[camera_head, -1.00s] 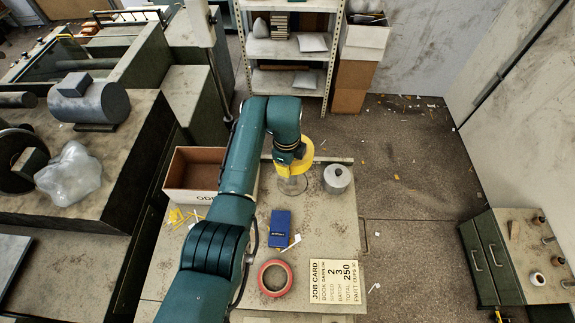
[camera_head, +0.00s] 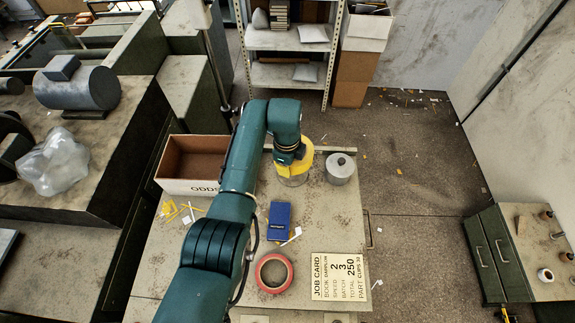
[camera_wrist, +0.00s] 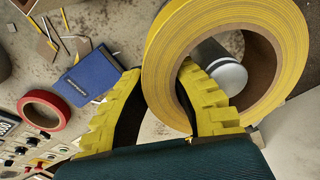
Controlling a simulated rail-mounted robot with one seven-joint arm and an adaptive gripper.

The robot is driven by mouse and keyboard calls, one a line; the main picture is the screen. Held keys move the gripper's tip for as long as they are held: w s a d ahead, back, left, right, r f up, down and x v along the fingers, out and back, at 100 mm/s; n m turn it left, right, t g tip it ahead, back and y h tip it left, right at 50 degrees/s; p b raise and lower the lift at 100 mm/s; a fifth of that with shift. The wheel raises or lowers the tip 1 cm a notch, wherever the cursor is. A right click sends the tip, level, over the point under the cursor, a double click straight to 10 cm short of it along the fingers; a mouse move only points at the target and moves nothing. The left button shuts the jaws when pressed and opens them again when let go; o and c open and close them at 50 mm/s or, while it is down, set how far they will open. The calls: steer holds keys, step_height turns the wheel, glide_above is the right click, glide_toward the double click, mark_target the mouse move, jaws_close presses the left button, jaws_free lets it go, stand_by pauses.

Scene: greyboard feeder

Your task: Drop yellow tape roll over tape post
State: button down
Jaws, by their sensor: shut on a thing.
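My gripper (camera_wrist: 158,75) is shut on the rim of the yellow tape roll (camera_wrist: 160,45), with one finger inside its hole and one outside. The roll also shows in the head view (camera_head: 307,158), partly hidden by my gripper (camera_head: 290,163). A grey cylinder with a pale rounded end, apparently the tape post (camera_wrist: 228,72), shows through the roll's hole.
An open box (camera_head: 190,186) is at the left.

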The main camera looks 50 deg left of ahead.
steer(key=shift+r, duration=0.1)
steer(key=c, duration=1)
jaws_free()
steer(key=r, duration=1.1)
steer(key=shift+s+d+r, duration=0.1)
steer(key=shift+s+r, duration=0.15)
steer(key=shift+r, duration=0.1)
